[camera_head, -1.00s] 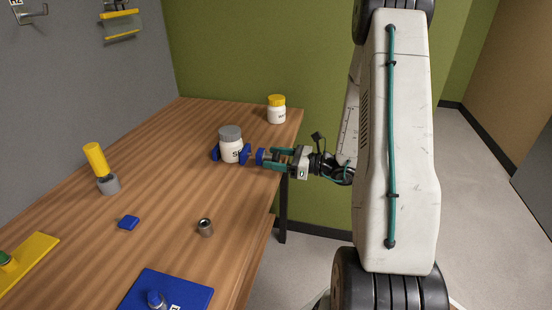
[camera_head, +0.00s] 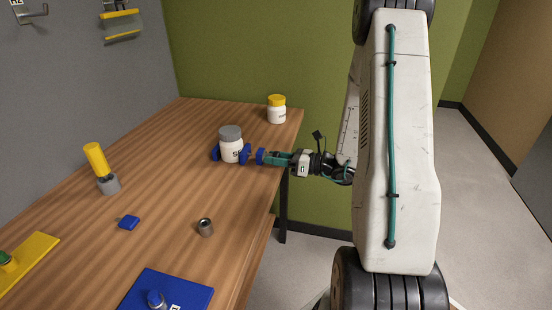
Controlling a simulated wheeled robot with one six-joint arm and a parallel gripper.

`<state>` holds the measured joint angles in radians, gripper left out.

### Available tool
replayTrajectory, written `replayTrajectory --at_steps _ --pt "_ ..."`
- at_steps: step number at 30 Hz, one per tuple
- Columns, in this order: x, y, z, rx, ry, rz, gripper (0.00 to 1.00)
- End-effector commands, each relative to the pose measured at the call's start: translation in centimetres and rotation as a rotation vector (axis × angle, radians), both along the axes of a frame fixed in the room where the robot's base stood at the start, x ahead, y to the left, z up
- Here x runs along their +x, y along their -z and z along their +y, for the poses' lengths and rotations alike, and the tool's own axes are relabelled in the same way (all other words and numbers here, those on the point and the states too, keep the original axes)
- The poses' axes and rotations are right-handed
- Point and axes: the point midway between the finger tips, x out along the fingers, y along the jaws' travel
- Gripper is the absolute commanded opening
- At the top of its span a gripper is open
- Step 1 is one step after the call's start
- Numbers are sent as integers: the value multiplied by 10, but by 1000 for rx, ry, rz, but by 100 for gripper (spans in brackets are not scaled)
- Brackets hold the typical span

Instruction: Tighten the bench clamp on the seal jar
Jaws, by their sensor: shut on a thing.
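The seal jar (camera_head: 231,148) is white with a grey lid and part of a dark label showing. It stands upright on the wooden bench near its right edge. The blue bench clamp (camera_head: 245,154) has a jaw on each side of the jar. Its blue knob (camera_head: 260,156) points right, toward my arm. My gripper (camera_head: 268,158), with teal fingers, is shut on the knob from the right. The far finger and the exact contact are too small to make out.
A white jar with a yellow lid (camera_head: 277,110) stands behind. The middle is mostly clear.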

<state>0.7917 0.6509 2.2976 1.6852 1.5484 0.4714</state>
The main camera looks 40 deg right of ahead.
Motion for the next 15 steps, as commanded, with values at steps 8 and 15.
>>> replayTrajectory --at_steps 8,15 --pt "0 0 0 0 1 0 62" --pt "0 0 0 -13 1 -9 62"
